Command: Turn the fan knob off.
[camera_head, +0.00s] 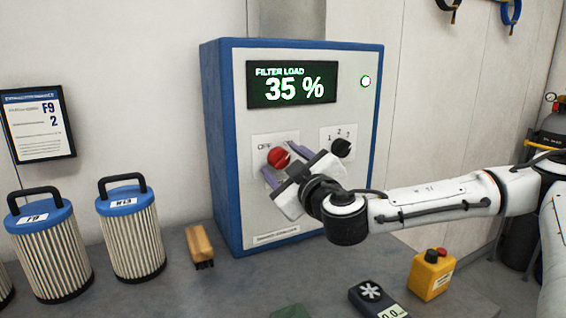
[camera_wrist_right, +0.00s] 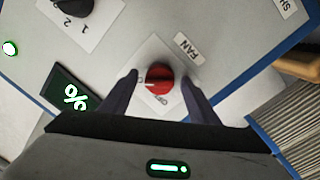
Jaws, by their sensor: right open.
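The red fan knob (camera_head: 279,157) is on the front of a blue and white control box (camera_head: 228,150). In the right wrist view the knob (camera_wrist_right: 159,78) sits on a white plate, with a "FAN" label beside it. My right gripper (camera_head: 279,165) is at the knob, and its open fingers (camera_wrist_right: 160,84) stand on either side of it. A gap shows between each finger and the knob in the wrist view. The "OFF" marking shows at the plate's upper left in the head view. My left gripper is not in view.
A black knob (camera_head: 341,148) numbered 1, 2 is right of the fan knob. The display (camera_head: 292,84) reads "FILTER LOAD 35 %", beside a lit green lamp (camera_head: 365,81). Filters (camera_head: 131,232), a brush (camera_head: 200,245), a yellow button box (camera_head: 431,274) and a black meter (camera_head: 377,298) stand on the bench.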

